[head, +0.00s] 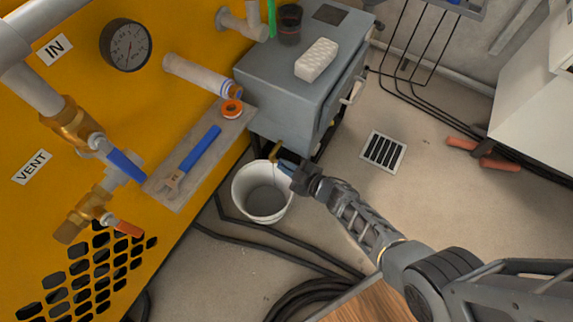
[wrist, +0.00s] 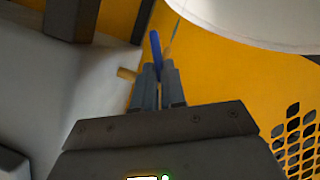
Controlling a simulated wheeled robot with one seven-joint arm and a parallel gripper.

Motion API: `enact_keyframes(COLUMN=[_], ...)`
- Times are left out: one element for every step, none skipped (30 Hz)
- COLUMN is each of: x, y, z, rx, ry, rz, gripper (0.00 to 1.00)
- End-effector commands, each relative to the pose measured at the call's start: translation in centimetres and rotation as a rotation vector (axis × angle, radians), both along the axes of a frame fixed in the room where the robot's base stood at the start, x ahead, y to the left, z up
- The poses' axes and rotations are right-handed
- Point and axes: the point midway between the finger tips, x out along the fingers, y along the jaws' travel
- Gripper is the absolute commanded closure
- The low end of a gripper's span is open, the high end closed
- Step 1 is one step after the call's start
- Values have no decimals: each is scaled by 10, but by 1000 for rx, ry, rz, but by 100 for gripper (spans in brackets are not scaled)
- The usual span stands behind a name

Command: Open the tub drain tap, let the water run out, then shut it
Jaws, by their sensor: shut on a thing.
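The grey tub (head: 285,85) stands against the yellow panel. Its brass drain tap (head: 276,152) sticks out low at the front; a brass piece (wrist: 127,73) also shows in the wrist view. My gripper (head: 291,168) is at the tap, its fingers (wrist: 158,90) closed around the tap's blue lever (wrist: 155,45). The fingers hide part of the lever. A white bucket (head: 240,190) stands on the floor below the tap, its inside grey. A thin pale line (wrist: 175,35) runs near the bucket; I cannot tell whether it is water or wire.
A white block (head: 316,59) and a dark cup (head: 289,24) sit on the tub. A shelf (head: 232,137) holds a blue-handled wrench (head: 190,160) and an orange tape roll (head: 231,109). Black hoses (head: 300,257) cross the floor. A drain grate (head: 383,151) lies right of the tub.

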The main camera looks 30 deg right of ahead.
Motion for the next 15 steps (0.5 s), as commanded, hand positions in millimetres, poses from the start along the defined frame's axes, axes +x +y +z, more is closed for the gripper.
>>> enact_keyframes(x=[-1,-1,-1,-1,-1,-1,-1,-1,-1,-1,-1,-1,-1,-1,-1], y=[0,0,0,0,0,0,0,0,0,0,0,0,0,0,0], z=[-1,-1,-1,-1,-1,-1,-1,-1,-1,-1,-1,-1,-1,-1,-1], rx=[-1,-1,-1,-1,-1,-1,-1,-1,-1,-1,-2,-1,-1,-1,-1], ry=[3,3,3,3,3,3,3,3,2,2,2,1,1,1,1], rz=[1,1,1,1,1,1,1,1,0,0,0,1,1,1,1], gripper=[100,100,100,100,100,100,100,87,83,80,77,73,70,67,64])
